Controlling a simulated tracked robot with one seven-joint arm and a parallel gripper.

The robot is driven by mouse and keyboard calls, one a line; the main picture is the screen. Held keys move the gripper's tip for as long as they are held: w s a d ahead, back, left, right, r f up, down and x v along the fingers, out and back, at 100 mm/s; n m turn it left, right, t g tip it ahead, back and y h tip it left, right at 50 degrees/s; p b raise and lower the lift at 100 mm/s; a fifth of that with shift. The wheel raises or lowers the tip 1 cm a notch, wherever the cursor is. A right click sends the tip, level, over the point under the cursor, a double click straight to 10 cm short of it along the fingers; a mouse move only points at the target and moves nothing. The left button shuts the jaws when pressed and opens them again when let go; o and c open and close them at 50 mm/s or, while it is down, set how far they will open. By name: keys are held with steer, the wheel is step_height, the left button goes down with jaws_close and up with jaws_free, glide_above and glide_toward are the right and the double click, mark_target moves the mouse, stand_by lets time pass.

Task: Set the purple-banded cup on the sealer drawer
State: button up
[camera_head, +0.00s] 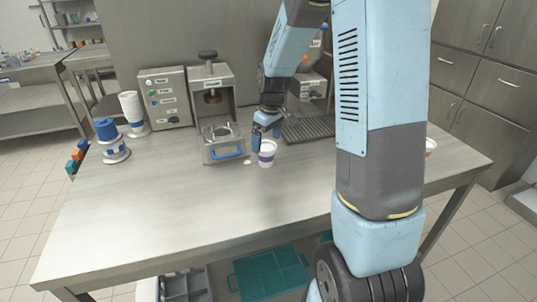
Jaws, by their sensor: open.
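The purple-banded cup (267,153) stands upright on the metal table, a white cup with a purple band around it. My gripper (264,141) is open at the cup's upper left side, with one finger beside the rim; whether it touches the cup cannot be told. The sealer (208,95) stands behind and to the left of the cup. Its drawer (225,152), with a blue handle and a round ring, is pulled out toward the front, just left of the cup. I see no cup on the drawer.
A control box (165,97) stands left of the sealer. Spindles with blue (107,130) and white (131,107) cup stacks are at the left. A dark drip grate (309,129) lies behind the cup. A small white piece (247,163) lies near the drawer. The table's front is clear.

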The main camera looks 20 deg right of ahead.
mark_target(266, 145)
steer(key=shift+w+a+f, duration=0.1)
steer(key=shift+w+f, duration=0.1)
steer(key=shift+f, duration=1.35)
steer(key=shift+w+a+f, duration=0.1)
steer(key=shift+w+f, duration=0.05)
steer(key=shift+f, duration=1.35)
steer(key=c, duration=1.1)
steer(key=shift+r, duration=0.1)
steer(key=shift+c, duration=0.2)
